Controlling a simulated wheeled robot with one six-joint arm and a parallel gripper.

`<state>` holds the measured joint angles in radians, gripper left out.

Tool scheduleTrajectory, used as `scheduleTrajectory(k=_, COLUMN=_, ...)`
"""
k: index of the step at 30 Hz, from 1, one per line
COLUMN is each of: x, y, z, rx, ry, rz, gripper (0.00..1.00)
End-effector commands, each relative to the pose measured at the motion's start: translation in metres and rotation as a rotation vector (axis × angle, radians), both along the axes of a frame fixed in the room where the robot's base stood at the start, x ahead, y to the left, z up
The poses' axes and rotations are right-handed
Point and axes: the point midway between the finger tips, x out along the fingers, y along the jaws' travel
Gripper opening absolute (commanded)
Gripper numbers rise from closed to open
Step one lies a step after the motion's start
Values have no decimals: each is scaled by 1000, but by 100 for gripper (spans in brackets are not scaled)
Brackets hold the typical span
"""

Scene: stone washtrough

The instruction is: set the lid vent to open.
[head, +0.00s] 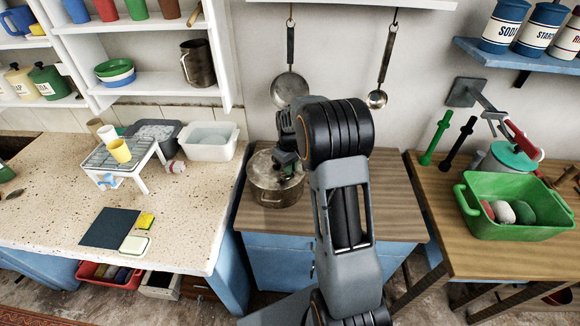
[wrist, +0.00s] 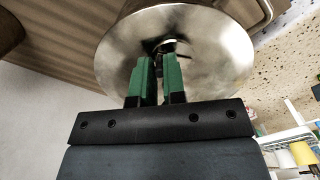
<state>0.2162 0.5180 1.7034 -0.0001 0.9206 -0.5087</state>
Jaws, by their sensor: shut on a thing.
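A metal pot (head: 276,193) stands on the wooden worktop in the middle of the head view. Its shiny round lid (wrist: 215,50) fills the top of the wrist view and shows partly in the head view (head: 261,163). My gripper (head: 287,160) is over the lid, pointing down. In the wrist view, its two green fingers (wrist: 159,65) are closed around a small dark part at the lid's middle, the lid vent (wrist: 167,44). The fingers hide much of the vent, so I cannot tell its setting.
A speckled stone counter (head: 190,222) lies left, with a white rack (head: 138,163) and a white basin (head: 211,141). A ladle (head: 377,98) and a strainer (head: 289,88) hang behind. A green tub (head: 510,222) stands right. The worktop (head: 390,210) right of my arm is clear.

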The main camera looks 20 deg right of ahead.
Motion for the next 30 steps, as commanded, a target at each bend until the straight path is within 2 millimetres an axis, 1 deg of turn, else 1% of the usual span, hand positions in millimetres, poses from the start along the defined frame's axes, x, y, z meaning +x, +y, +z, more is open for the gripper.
scheduleTrajectory(k=21, x=-15, y=7, z=-1, rx=0, ry=-2, rz=-635, gripper=0)
scheduleTrajectory(k=30, x=-18, y=11, z=0, rx=0, ry=-1, rz=-839, gripper=0)
